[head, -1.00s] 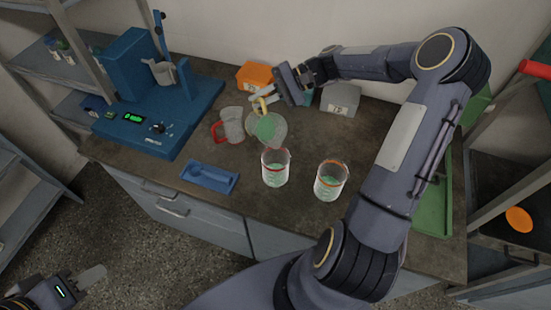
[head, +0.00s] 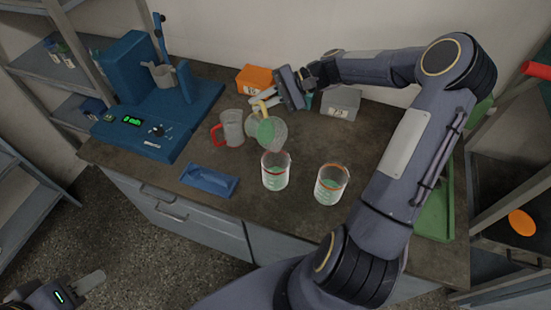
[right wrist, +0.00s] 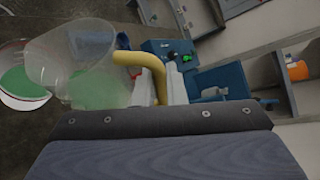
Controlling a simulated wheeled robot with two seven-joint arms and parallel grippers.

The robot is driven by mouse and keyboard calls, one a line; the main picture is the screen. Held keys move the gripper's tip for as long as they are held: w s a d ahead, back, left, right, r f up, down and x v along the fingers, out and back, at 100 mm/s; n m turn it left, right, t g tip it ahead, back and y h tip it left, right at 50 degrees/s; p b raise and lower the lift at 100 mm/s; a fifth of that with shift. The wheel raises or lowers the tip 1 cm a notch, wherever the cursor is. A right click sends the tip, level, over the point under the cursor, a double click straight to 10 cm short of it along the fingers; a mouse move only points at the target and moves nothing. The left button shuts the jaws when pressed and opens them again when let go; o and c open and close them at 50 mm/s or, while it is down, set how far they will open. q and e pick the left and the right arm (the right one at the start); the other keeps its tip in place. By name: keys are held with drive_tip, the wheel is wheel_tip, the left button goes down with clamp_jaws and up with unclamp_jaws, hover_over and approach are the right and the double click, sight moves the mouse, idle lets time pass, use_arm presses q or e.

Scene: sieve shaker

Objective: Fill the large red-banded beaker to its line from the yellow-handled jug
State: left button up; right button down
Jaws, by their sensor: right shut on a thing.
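The clear jug with a yellow handle (head: 278,134) is held tilted, mouth toward the front, with green contents inside. My right gripper (head: 264,103) is shut on its yellow handle. In the right wrist view the jug (right wrist: 85,62) leans left over the edge of a beaker (right wrist: 22,88) with green contents. The red-banded beaker (head: 275,178) stands upright just below the jug's mouth, with green inside. Whether a stream is falling is too small to tell. A second beaker (head: 331,190), orange-banded, stands to its right, with green inside. My left gripper (head: 92,284) is low at left, away from the counter.
A red-handled jug (head: 232,128) stands just left of the held jug. A blue tray (head: 209,181) lies at the front edge. The blue shaker machine (head: 150,120) is at left; orange (head: 255,79) and grey (head: 341,103) boxes are at the back. The counter between the beakers is clear.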

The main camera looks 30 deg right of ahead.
drive_tip(key=shift+s+n+t+b, duration=0.4)
drive_tip(key=shift+s+n+b, duration=0.3)
drive_tip(key=shift+b, duration=1.15)
idle(1.5)
drive_tip(key=shift+s+a+r+b, duration=0.1)
drive_tip(key=shift+s+r+b, duration=0.15)
drive_tip(key=shift+s+b, duration=0.1)
idle(2.5)
